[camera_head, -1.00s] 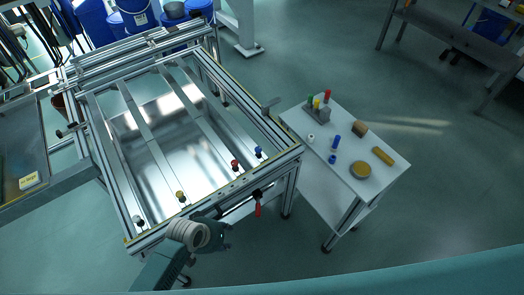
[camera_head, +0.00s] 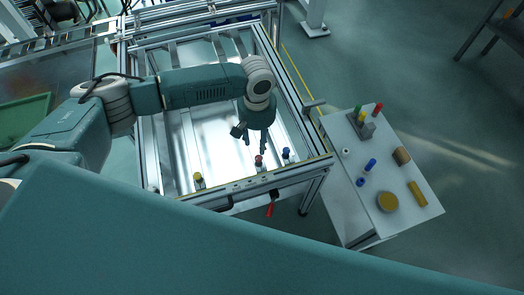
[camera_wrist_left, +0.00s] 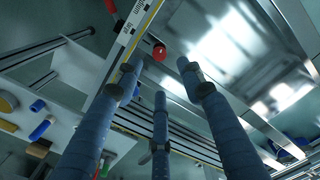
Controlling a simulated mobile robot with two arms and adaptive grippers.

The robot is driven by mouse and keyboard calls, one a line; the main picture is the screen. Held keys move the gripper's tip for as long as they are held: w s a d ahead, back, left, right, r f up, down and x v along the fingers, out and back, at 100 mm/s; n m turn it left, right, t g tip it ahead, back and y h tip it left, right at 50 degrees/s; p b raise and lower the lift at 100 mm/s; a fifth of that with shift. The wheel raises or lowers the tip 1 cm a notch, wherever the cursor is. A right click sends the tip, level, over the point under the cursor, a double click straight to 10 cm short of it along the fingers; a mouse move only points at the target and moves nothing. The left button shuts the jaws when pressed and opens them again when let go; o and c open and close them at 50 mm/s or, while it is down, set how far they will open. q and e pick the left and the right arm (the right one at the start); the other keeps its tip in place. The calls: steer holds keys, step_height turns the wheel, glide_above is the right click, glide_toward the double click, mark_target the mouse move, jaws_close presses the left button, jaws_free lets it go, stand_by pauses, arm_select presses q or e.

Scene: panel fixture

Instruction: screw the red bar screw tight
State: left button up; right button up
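The red bar screw (camera_head: 259,160) stands on the front bar of the panel fixture, between a yellow screw (camera_head: 198,180) and a blue screw (camera_head: 287,155). My left gripper (camera_head: 258,147) reaches in from the left over the fixture and points down, its fingertips just behind the red screw in the picture. In the left wrist view the red knob (camera_wrist_left: 159,51) lies beyond the spread tips of the three fingers (camera_wrist_left: 158,78). Nothing is between the fingers. Exact height above the screw cannot be told. My right gripper is not in view.
A red-handled clamp (camera_head: 270,209) hangs at the fixture's front edge. A white side table (camera_head: 405,222) on the right holds several coloured pieces and a round yellow-topped disc (camera_head: 388,202). Metal profiles (camera_head: 290,93) border the shiny panel.

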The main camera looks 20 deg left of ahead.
mark_target(258, 158)
arm_select(q)
step_height(258, 158, down, 9)
steer(key=shift+r, duration=0.15)
steer(key=shift+f, duration=0.45)
jaws_close()
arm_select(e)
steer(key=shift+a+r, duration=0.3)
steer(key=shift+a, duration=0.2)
